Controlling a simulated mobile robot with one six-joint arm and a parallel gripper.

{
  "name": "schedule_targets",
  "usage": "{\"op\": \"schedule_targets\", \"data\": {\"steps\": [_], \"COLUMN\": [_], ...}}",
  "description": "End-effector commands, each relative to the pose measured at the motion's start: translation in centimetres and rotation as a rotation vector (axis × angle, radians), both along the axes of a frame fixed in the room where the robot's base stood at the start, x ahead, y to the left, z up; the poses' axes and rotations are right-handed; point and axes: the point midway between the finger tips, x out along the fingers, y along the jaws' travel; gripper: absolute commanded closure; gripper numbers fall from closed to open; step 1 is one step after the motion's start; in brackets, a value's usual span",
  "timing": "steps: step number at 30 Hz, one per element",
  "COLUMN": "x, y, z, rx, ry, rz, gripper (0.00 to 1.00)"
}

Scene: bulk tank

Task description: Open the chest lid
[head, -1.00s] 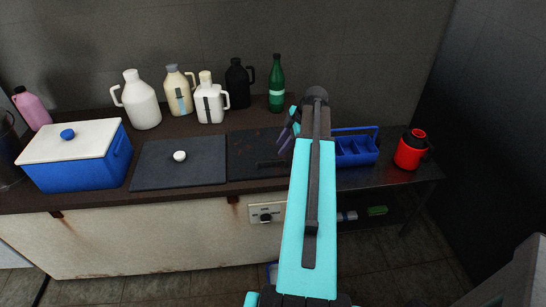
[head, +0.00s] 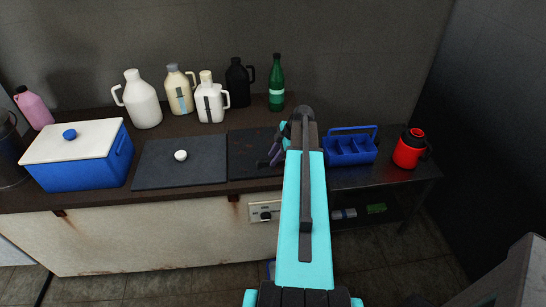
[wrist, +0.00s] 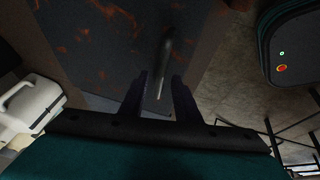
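A dark, rust-flecked lid (head: 247,153) lies flat and closed in the top of the long chest (head: 150,240), right of a plain dark lid (head: 205,170) with a white knob (head: 181,156). The flecked lid also shows in the wrist view (wrist: 105,50), with a dark bar handle (wrist: 165,62) standing out from it. My gripper (head: 271,157) is over the right part of this lid, and my arm hides its right edge. In the wrist view my gripper (wrist: 160,98) is open, and the handle's near end shows between its fingers. I cannot tell whether they touch it.
A blue cooler (head: 85,172) with a white lid stands at left. Several jugs and a green bottle (head: 276,88) line the back wall. Right of my arm are a blue caddy (head: 350,148) and a red jug (head: 408,152) on a dark side table.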

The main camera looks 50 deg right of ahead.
Motion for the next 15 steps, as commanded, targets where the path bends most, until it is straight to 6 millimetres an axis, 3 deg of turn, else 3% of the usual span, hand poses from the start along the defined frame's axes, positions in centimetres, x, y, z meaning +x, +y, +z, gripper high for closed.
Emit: {"op": "schedule_targets", "data": {"steps": [8,13,15], "x": [0.03,0.03,0.04], "y": [0.03,0.03,0.03], "z": [-0.07,-0.06,-0.06], "rx": [0.000,0.000,0.000], "ry": [0.000,0.000,0.000], "rz": [0.000,0.000,0.000], "gripper": [0.71,0.99,1.00]}}
